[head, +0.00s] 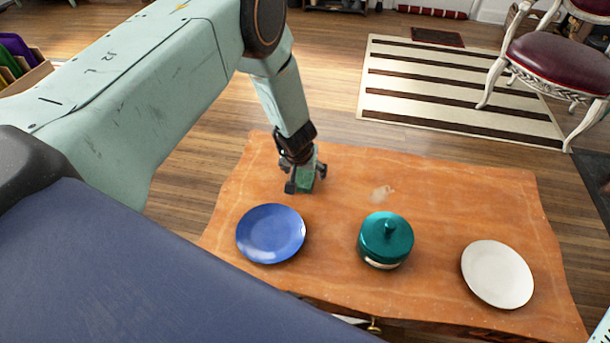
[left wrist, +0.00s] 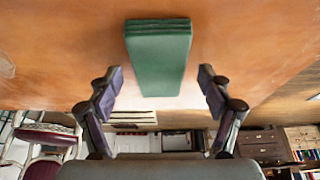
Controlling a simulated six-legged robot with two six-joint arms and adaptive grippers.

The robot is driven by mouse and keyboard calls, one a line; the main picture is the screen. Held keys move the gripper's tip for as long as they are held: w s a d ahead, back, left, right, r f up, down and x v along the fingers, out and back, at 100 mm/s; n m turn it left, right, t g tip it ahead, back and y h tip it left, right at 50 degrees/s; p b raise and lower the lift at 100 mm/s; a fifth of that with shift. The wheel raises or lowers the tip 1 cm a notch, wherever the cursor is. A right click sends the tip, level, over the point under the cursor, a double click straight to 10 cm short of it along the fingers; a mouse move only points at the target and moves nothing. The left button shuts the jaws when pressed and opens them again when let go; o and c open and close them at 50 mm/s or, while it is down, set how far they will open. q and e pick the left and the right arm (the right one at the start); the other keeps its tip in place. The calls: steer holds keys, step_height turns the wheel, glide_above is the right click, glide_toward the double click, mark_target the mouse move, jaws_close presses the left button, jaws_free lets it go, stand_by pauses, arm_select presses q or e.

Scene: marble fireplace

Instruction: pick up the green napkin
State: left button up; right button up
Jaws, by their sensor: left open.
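The green napkin (left wrist: 160,55) shows in the left wrist view as a thick folded block with layered edges, against the orange-brown tabletop. My left gripper (left wrist: 158,80) is open, with one finger on each side of the napkin's near end and a visible gap on both sides. In the head view the left gripper (head: 305,184) points down at the table's far left part, and the napkin (head: 307,177) shows partly hidden between its fingers. I cannot tell whether the fingers touch the tabletop. My right gripper is not in view.
On the wooden table (head: 450,190) stand a blue plate (head: 271,233) just in front of the gripper, a teal lidded pot (head: 386,240) in the middle and a white plate (head: 497,274) at the right. A striped rug (head: 450,88) and a red-seated chair (head: 560,58) are beyond.

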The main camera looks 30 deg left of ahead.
mark_target(305, 175)
arm_select(q)
steer(key=c, duration=1.1)
steer(key=shift+r, duration=0.15)
step_height(305, 175, up, 18)
steer(key=p, duration=1.4)
steer(key=shift+d, duration=0.1)
